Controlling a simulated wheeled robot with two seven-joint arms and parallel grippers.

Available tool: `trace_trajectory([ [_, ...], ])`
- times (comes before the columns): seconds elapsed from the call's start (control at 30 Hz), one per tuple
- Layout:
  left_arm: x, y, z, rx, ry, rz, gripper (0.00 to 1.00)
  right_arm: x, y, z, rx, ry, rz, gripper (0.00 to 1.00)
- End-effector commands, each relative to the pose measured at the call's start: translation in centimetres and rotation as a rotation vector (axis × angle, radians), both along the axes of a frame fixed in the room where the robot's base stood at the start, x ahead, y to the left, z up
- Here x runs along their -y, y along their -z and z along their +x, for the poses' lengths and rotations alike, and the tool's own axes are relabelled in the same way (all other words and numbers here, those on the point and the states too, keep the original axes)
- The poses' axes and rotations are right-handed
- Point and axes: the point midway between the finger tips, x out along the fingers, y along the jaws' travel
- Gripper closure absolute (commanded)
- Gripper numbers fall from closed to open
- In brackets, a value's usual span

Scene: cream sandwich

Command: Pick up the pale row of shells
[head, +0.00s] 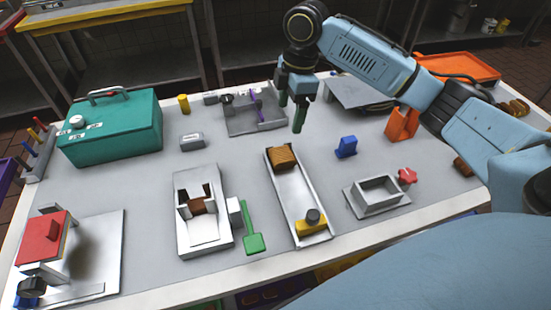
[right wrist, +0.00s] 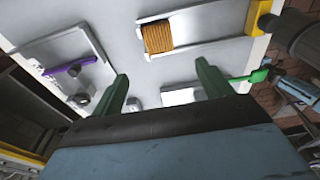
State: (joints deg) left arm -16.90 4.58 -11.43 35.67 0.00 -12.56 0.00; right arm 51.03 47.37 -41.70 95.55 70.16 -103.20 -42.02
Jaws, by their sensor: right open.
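A ridged golden-brown row of shells (head: 282,157) lies at the far end of a long pale tray (head: 290,190). It also shows in the right wrist view (right wrist: 157,36), beyond the fingertips. A darker brown piece (head: 201,205) sits in a white fixture (head: 188,236) to the left; I cannot tell whether it is also shells. My right gripper (head: 291,112) has green fingers. It is open and empty, above the table behind the tray, apart from the row. The right wrist view shows its spread fingers (right wrist: 162,72). My left gripper is not in view.
The tray's near end has a yellow block with a dark knob (head: 311,222). A green scraper (head: 252,242) lies left of the tray. A blue block (head: 346,147) and an open grey box (head: 377,192) are right. A grey tray with a purple tool (head: 255,118) is behind.

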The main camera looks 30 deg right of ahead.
Motion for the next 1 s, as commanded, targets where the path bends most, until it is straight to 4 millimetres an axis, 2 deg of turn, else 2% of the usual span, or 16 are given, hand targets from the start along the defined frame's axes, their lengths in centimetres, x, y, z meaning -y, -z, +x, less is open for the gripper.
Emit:
trace_trajectory([
  [0.03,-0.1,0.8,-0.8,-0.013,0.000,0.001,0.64,0.0,0.7,0.0,0.000,0.000,0.000,0.22],
  [0.1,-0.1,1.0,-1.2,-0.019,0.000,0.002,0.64,0.0,1.2,0.0,-0.001,0.000,0.000,0.22],
  [0.17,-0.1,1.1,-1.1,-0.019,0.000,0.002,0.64,-0.1,1.9,0.0,-0.002,0.000,0.000,0.22],
  [0.5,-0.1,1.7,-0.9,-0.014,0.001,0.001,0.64,-0.9,7.8,0.1,-0.002,0.000,0.000,0.22],
  [0.77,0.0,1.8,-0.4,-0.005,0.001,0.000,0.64,-1.0,9.3,0.2,0.000,0.000,0.000,0.22],
  [1.0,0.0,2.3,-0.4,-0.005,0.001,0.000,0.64,-1.2,12.7,0.0,-0.002,0.001,0.000,0.22],
])
